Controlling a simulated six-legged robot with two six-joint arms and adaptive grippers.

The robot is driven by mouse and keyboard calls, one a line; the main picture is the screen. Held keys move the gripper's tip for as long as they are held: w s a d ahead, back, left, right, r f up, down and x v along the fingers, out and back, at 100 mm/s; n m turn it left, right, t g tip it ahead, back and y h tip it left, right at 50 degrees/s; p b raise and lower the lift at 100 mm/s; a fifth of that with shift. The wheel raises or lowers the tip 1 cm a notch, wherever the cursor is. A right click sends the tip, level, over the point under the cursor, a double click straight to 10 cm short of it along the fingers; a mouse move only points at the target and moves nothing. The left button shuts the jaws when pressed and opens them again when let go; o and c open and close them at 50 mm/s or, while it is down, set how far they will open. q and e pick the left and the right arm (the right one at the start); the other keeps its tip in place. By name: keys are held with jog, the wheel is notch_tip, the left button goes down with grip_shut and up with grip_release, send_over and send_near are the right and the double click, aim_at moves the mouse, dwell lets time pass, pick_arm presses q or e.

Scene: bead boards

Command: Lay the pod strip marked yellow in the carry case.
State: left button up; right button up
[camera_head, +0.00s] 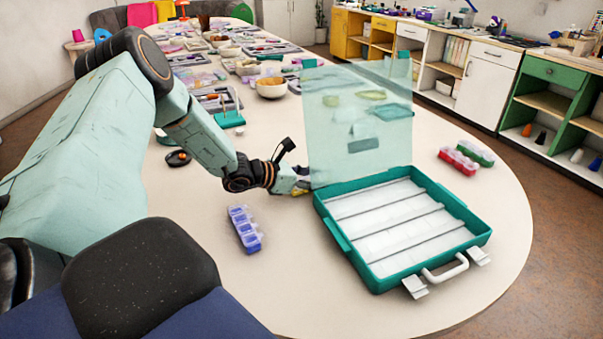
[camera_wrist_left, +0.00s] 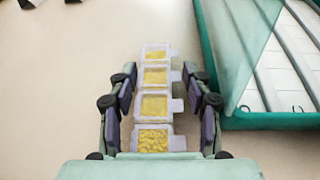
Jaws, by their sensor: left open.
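The pod strip with yellow contents (camera_wrist_left: 154,106) lies on the table between the spread fingers of my left gripper (camera_wrist_left: 163,90) in the left wrist view. It has several clear-lidded pods in a row with tabs on the right side. My left gripper (camera_head: 300,184) is open around it, low over the table. In the head view a bit of yellow (camera_head: 299,192) shows at the fingers; the rest is hidden. The carry case (camera_head: 347,244), teal with long empty channels, stands open to the right. Its rim (camera_wrist_left: 270,122) shows in the left wrist view. My right gripper is out of view.
The case's clear lid (camera_head: 350,150) stands raised at its far left side, close to my left gripper. A blue-purple strip (camera_head: 243,228) lies left of the case; red (camera_head: 457,161) and green (camera_head: 475,152) strips lie to its right. Trays and bowls crowd the far table.

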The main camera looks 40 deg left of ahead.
pick_arm(q)
jog(key=p+v, duration=0.1)
jog(key=v, duration=0.1)
jog(key=p+v, duration=0.3)
jog(key=v, duration=0.2)
jog(key=shift+w+r, duration=0.1)
jog(key=shift+r, duration=0.25)
jog(key=p+v, duration=0.4)
jog(key=shift+s+p, duration=0.3)
jog(key=shift+p, duration=0.1)
jog(key=shift+o, duration=0.4)
jog(key=shift+s+a, duration=0.1)
jog(key=shift+s, duration=0.05)
